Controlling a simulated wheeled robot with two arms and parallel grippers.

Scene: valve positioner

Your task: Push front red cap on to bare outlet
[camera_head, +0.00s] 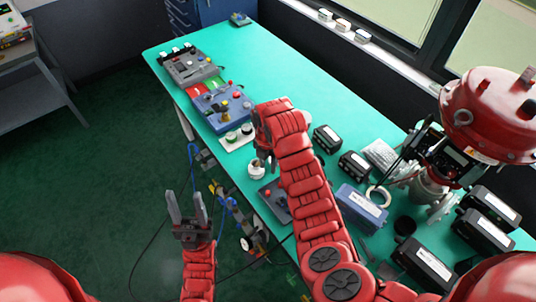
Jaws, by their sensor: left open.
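A blue unit (212,112) with dark and yellow fittings and small red parts on top sits near the table's left edge. A grey unit (190,68) with a small red part stands behind it. Which small red part is the front cap, and which outlet is bare, I cannot tell at this size. My right arm reaches across the table, and its gripper (265,150) is just right of the blue unit, above a small round white item (257,168). Its fingers are mostly hidden by the wrist. My left gripper (187,212) is open and empty, over the floor in front of the table.
A red actuator (490,115) on a grey valve body stands at the right. Black boxes (488,235) and a blue box (360,208) crowd the table's near right. A panel with round buttons (237,136) lies by the blue unit. The table's far middle is clear.

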